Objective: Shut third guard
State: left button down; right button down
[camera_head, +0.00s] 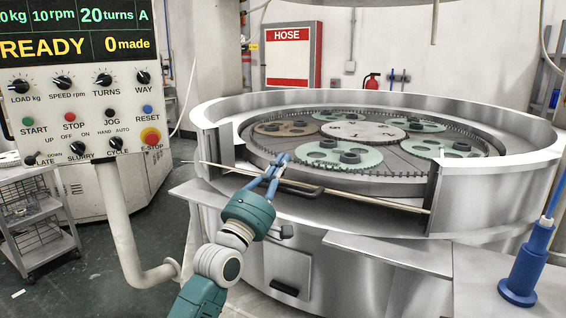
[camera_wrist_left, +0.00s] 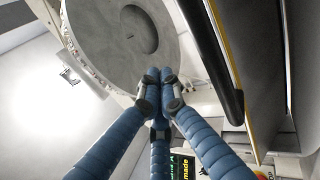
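The round steel lapping machine (camera_head: 490,212) has a gap in the front of its rim wall. The guard (camera_head: 375,198) is low across this gap, its pale top edge slanting down to the right, and the toothed plate shows behind it. A dark bar handle (camera_head: 302,190) is on the guard's side of the gap. My left gripper (camera_head: 284,158) reaches over the guard edge beside the handle. In the left wrist view its blue fingers (camera_wrist_left: 154,76) meet at the tips with nothing visible between them, and a dark bar (camera_wrist_left: 232,105) lies apart to their right. My right gripper is out of view.
A control panel (camera_head: 75,85) reading READY stands at the left on a bent pale post. A wire cart (camera_head: 40,215) is below it. A blue flanged object (camera_head: 526,270) stands on the ledge at the right. Geared carriers (camera_head: 340,155) with discs lie on the plate.

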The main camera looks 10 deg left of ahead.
pick_arm(q)
jog(key=shift+w+d+r, duration=0.15)
jog(key=shift+w+r, duration=0.15)
jog(key=shift+w, duration=0.3)
dwell(1.3)
